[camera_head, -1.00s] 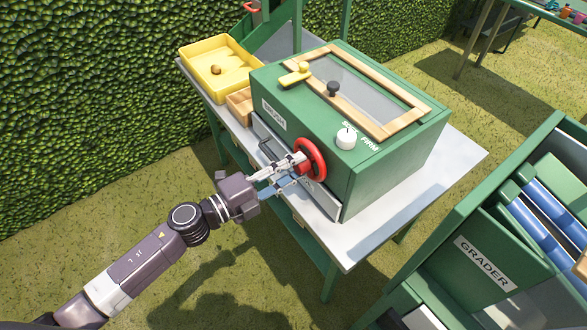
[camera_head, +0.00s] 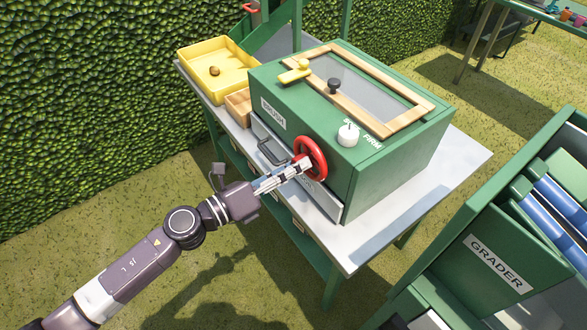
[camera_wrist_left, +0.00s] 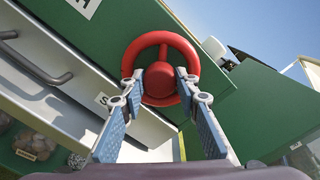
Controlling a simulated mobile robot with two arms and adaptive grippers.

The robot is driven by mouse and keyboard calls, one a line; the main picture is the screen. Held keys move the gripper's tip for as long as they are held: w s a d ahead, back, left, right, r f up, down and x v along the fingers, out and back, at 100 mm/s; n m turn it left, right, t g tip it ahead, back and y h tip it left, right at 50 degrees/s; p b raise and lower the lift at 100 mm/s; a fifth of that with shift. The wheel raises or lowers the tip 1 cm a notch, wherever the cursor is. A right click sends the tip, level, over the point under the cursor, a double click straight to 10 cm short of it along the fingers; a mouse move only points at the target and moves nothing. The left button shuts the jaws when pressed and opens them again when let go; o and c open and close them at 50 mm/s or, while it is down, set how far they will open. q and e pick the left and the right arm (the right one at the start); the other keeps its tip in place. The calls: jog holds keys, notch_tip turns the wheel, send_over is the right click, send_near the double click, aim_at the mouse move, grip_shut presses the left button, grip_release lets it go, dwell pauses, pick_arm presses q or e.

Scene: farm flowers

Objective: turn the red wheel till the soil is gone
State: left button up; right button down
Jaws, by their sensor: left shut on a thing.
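The red wheel (camera_head: 311,158) is on the front of the green brush machine (camera_head: 374,178). My left gripper (camera_head: 301,165) is at the wheel's near left side and is shut on it. In the left wrist view, the two fingers (camera_wrist_left: 158,88) reach up to the lower half of the wheel (camera_wrist_left: 161,42), one on each side of the hub. The machine's lid has a wood-framed window (camera_head: 380,95), and what is inside cannot be made out. No soil is clearly visible. My right gripper is not in view.
A yellow tray (camera_head: 245,66) with one small brown item (camera_head: 214,71) stands at the table's back left. A white dial (camera_head: 347,135) sits near the wheel. A drawer handle (camera_wrist_left: 30,60) is left of the wheel. The green grader (camera_head: 482,268) stands at right.

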pick_arm(q)
jog(key=shift+m, duration=0.7)
jog(key=o, duration=1.2)
jog(key=shift+c, duration=0.2)
jog(key=v, duration=1.2)
